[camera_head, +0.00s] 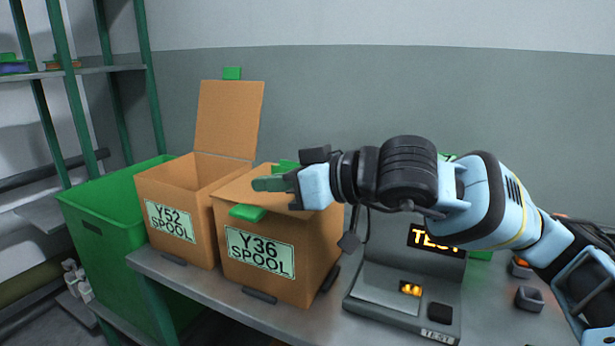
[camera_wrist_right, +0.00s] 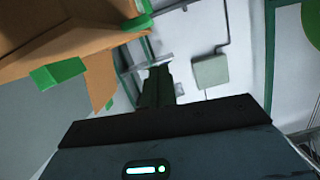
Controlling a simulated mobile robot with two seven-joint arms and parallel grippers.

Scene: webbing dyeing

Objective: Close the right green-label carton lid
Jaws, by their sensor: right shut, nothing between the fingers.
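The right carton (camera_head: 262,264), brown with a green-edged "Y36 SPOOL" label, stands on the grey table. Its lid (camera_head: 236,190) lies down over the top, with a green tab (camera_head: 248,213) at the front edge. A small gap under the lid cannot be ruled out. My right gripper (camera_head: 262,184) is shut and empty, over the lid and hiding part of it. I cannot tell whether it touches the lid. In the right wrist view, the dark green fingers (camera_wrist_right: 157,85) are together, with brown cardboard (camera_wrist_right: 70,35) at upper left. My left gripper is not in view.
The "Y52 SPOOL" carton (camera_head: 172,240) stands open to the left, its lid (camera_head: 228,118) upright. A green bin (camera_head: 95,225) is at far left. A grey test device (camera_head: 400,310) stands right of the cartons, under my right arm.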

